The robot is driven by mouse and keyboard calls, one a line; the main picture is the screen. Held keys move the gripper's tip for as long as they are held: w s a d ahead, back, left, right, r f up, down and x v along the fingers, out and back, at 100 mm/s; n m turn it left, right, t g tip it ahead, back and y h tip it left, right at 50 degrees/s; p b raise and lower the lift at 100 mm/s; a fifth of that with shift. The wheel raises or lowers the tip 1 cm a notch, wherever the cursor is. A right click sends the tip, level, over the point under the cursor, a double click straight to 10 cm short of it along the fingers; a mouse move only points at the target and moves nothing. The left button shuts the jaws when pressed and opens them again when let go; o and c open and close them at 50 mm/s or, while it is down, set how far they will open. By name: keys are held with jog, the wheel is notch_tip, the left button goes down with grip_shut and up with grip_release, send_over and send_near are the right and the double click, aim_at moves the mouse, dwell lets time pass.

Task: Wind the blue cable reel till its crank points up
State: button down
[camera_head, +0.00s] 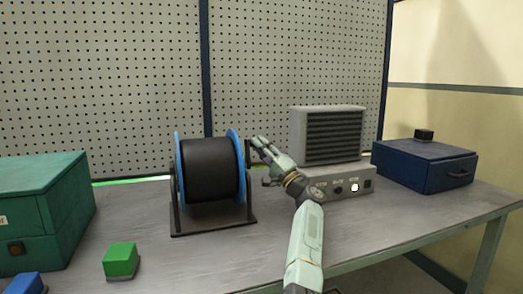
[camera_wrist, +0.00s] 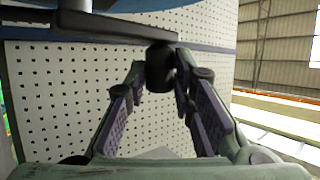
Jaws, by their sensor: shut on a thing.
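The cable reel (camera_head: 211,169) has blue flanges and a drum of black cable. It stands in a dark frame (camera_head: 215,228) on the bench, left of my arm. My gripper (camera_head: 259,146) is at the reel's right side, near the upper part of the flange. In the wrist view my gripper's fingers (camera_wrist: 160,66) close around a dark round crank knob (camera_wrist: 159,72). The knob hangs at the end of a dark crank arm (camera_wrist: 115,26) at the top of that view. The head view mostly hides the crank behind my gripper, so its exact direction is hard to tell.
A grey vented unit (camera_head: 331,135) on a control box (camera_head: 345,183) stands close behind and right of my arm. A blue drawer box (camera_head: 424,166) is at the right. A green case (camera_head: 43,205), a green block (camera_head: 120,260) and a blue block (camera_head: 27,284) are at the left.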

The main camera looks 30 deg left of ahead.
jog(key=shift+s+n, duration=0.1)
jog(key=shift+n, duration=0.2)
dwell(0.4)
jog(key=c, duration=1.4)
grip_release()
jog(key=shift+o, duration=0.2)
jog(key=shift+d, duration=0.1)
